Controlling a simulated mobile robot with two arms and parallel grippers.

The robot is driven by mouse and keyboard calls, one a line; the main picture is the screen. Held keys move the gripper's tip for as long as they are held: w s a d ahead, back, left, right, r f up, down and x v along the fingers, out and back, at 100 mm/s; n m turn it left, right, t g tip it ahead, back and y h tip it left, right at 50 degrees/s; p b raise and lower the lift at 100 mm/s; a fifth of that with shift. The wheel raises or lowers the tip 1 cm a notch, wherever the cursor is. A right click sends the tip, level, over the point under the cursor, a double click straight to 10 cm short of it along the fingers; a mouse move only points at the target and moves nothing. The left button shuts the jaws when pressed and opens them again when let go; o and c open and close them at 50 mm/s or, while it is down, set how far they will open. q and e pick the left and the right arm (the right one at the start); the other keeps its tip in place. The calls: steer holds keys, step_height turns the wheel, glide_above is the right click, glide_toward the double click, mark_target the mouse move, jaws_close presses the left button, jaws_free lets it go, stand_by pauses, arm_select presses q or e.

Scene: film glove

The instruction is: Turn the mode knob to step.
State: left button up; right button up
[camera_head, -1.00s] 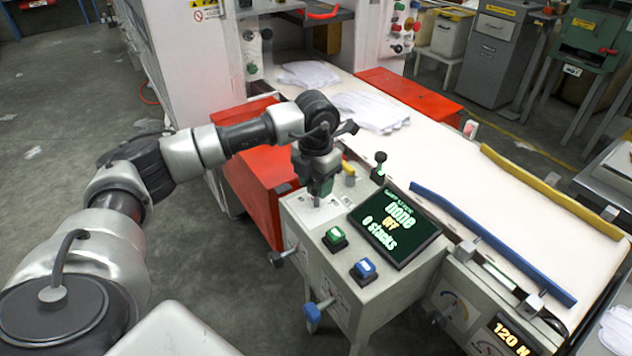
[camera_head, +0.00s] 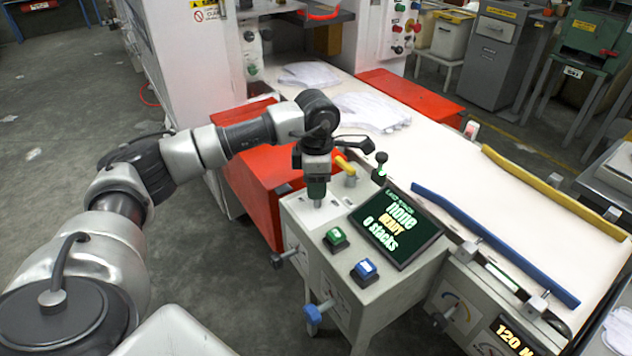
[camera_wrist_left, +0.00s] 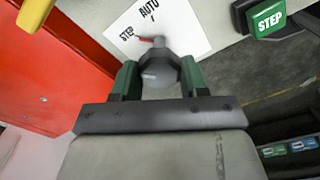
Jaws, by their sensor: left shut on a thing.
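The mode knob (camera_wrist_left: 160,72) is a grey round knob on a white label plate (camera_wrist_left: 196,30) with the printed words STEP and AUTO. Its red pointer (camera_wrist_left: 148,40) points left toward the word STEP. My left gripper (camera_wrist_left: 158,80) has its green fingers closed on either side of the knob. In the head view my left gripper (camera_head: 317,188) points straight down onto the console top (camera_head: 296,212). My right gripper is not in view.
A green button (camera_head: 335,237) and a blue button (camera_head: 364,269) sit in front of the screen. A yellow handle (camera_head: 345,164) and a black-knobbed lever (camera_head: 380,165) stand close behind my gripper. A red cabinet (camera_head: 255,190) adjoins the console's left side.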

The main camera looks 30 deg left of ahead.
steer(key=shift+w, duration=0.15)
arm_select(q)
steer(key=shift+m, duration=0.3)
steer(key=o, duration=0.9)
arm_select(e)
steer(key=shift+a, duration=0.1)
arm_select(q)
steer(key=shift+o, duration=0.2)
steer(key=shift+r, duration=0.1)
steer(key=shift+r, duration=0.3)
step_height(320, 180, up, 9)
steer(key=shift+f+p, duration=0.1)
steer(key=shift+p, duration=0.2)
steer(key=shift+r, duration=0.65)
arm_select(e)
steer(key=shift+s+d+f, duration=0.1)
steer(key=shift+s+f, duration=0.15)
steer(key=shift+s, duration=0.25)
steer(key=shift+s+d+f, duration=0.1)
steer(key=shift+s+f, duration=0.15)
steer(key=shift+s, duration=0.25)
